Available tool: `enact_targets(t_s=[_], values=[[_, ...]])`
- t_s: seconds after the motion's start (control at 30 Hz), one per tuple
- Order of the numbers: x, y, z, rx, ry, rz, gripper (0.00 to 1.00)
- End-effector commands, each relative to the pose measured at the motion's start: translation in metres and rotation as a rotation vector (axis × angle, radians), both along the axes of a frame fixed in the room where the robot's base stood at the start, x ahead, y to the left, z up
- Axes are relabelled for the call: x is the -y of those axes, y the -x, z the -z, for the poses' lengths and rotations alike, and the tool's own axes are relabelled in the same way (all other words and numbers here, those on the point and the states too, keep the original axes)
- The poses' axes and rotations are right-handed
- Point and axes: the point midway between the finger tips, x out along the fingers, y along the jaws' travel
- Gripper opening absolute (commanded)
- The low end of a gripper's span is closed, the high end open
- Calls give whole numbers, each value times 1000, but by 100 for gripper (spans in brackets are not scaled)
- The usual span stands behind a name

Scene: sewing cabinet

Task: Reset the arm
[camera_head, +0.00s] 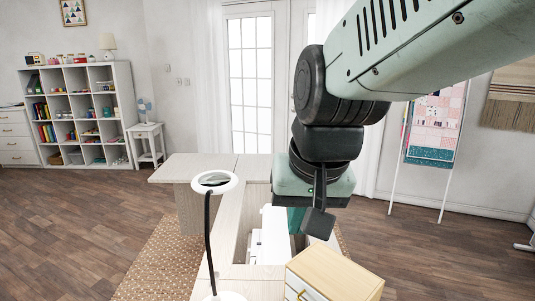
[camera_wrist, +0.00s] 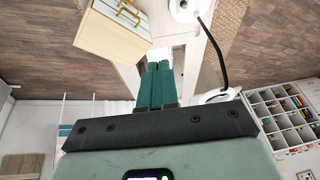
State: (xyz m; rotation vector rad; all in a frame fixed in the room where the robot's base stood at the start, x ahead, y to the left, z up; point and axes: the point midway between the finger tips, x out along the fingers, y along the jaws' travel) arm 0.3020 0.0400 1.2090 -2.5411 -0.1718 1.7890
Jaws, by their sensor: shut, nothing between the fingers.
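My gripper (camera_head: 297,220) hangs over the sewing cabinet (camera_head: 262,272) in the head view, pointing down, its fingers partly hidden behind a dark block on my wrist. In the wrist view my gripper (camera_wrist: 158,66) shows two green fingers side by side, shut with nothing between them. My arm comes in from the upper right of the head view and bends down at a dark joint. A white machine-like thing (camera_head: 271,236) sits low in the cabinet's opening, close to my gripper and partly hidden by it.
A white ring-headed lamp (camera_head: 231,184) with a black stem stands left of my gripper. A small wooden drawer box (camera_head: 335,278) stands at the front right; it also shows in the wrist view (camera_wrist: 103,36). A shelf (camera_head: 121,97) and a quilt stand (camera_head: 434,125) are farther back.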

Motion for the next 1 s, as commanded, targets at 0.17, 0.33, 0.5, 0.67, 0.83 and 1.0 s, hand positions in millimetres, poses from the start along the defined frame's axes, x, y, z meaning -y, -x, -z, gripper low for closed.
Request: enact_targets(t_s=[0.17,0.33,0.5,0.67,0.83,1.0], values=[[41,56,-22,93,43,25,0],[60,90,-24,136,78,39,0],[66,101,-24,151,90,43,0],[66,101,-24,150,91,42,0],[66,101,-24,151,90,42,0],[66,101,-24,151,90,42,0]])
